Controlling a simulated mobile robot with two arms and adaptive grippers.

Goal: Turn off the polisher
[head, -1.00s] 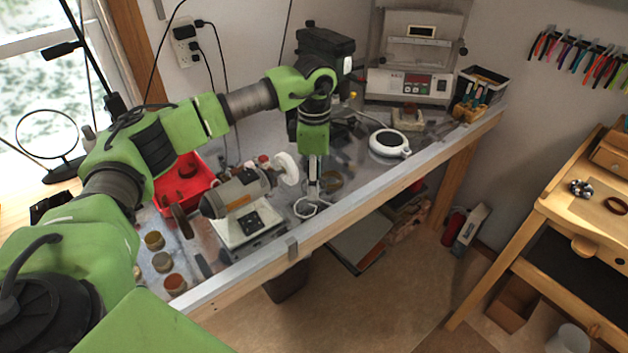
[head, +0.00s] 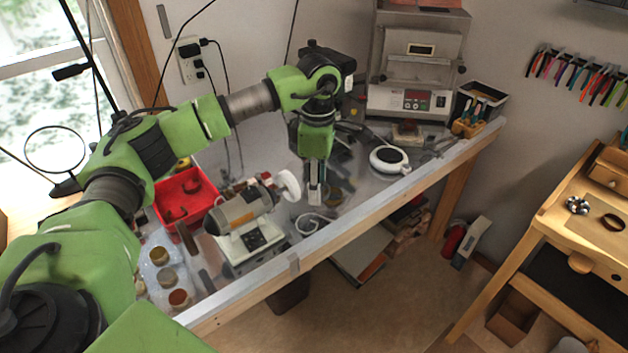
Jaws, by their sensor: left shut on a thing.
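The polisher (head: 240,208) stands on the bench, a grey motor on a pale base with a white buffing wheel (head: 290,185) at its right end and a dark wheel at its left. A dark switch panel (head: 255,238) is on the base's front; its setting is too small to read. My left gripper (head: 315,195) points down just right of the white wheel, apart from the switch panel. Its fingers are close together on something too small to make out. My right gripper is not in view.
A red tray (head: 185,195) and several small jars (head: 167,278) lie left of the polisher. A white round device (head: 389,160) and a furnace (head: 412,100) stand further right. The bench's front edge (head: 330,238) is close.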

